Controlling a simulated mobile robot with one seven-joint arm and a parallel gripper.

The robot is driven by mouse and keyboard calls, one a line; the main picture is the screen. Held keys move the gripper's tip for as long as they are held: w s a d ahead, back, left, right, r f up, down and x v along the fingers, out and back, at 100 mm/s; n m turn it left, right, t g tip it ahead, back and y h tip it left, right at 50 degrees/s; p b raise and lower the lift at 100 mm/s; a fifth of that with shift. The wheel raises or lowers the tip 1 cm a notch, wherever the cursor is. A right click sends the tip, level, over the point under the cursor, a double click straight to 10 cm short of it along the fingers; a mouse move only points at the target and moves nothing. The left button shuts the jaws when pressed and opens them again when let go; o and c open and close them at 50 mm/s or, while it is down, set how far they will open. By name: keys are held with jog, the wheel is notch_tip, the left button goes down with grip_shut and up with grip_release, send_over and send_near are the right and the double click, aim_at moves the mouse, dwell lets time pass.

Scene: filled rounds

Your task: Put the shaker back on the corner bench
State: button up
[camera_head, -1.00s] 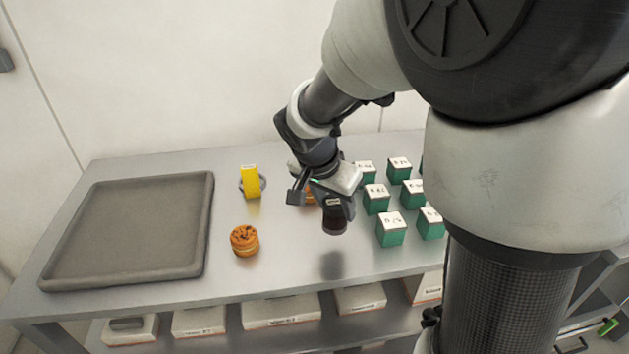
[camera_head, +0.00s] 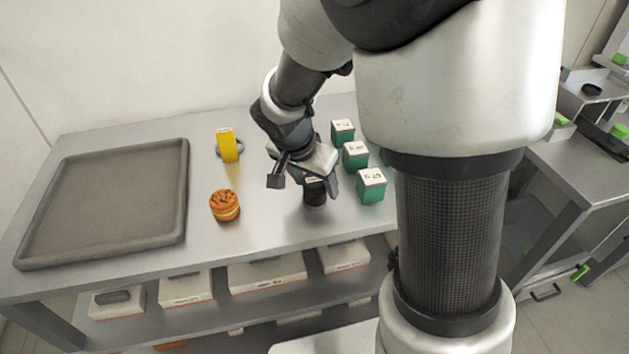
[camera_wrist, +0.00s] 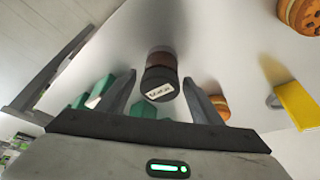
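The shaker (camera_head: 315,194) is a small dark brown cylinder with a black, labelled top. It stands upright on the grey metal bench (camera_head: 265,205), near the front middle. My gripper (camera_head: 318,183) is above and around it from behind. In the wrist view the shaker (camera_wrist: 160,78) sits between the two fingers of my gripper (camera_wrist: 160,88), with a narrow gap visible on each side. The fingers look open. The shaker's lower part meets its dark reflection on the bench top. I cannot read its label.
Green labelled boxes (camera_head: 371,186) stand close right of the shaker. An orange-brown round pastry (camera_head: 225,205) and a yellow block (camera_head: 229,147) are to the left. A grey tray (camera_head: 183,200) fills the left end. Bare bench lies in front. Another bench (camera_head: 590,165) stands at far right.

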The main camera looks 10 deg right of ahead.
jog(key=shift+a+r+p, duration=0.1)
jog(key=shift+r+p, duration=0.2)
jog(key=shift+r, duration=0.15)
jog(key=p+v, duration=0.2)
jog(key=v, duration=0.9)
jog(key=s+d+r+n+t+y, duration=0.1)
jog(key=s+r+n, duration=0.2)
jog(key=s, duration=0.4)
jog(key=s+d+r+n+t+y, duration=0.1)
jog(key=s+d+r+n+y, duration=0.1)
jog(key=s+r+n, duration=0.2)
jog(key=s+n, duration=0.2)
jog(key=s, duration=0.2)
jog(key=shift+s+r, duration=0.15)
jog(key=shift+s, duration=0.05)
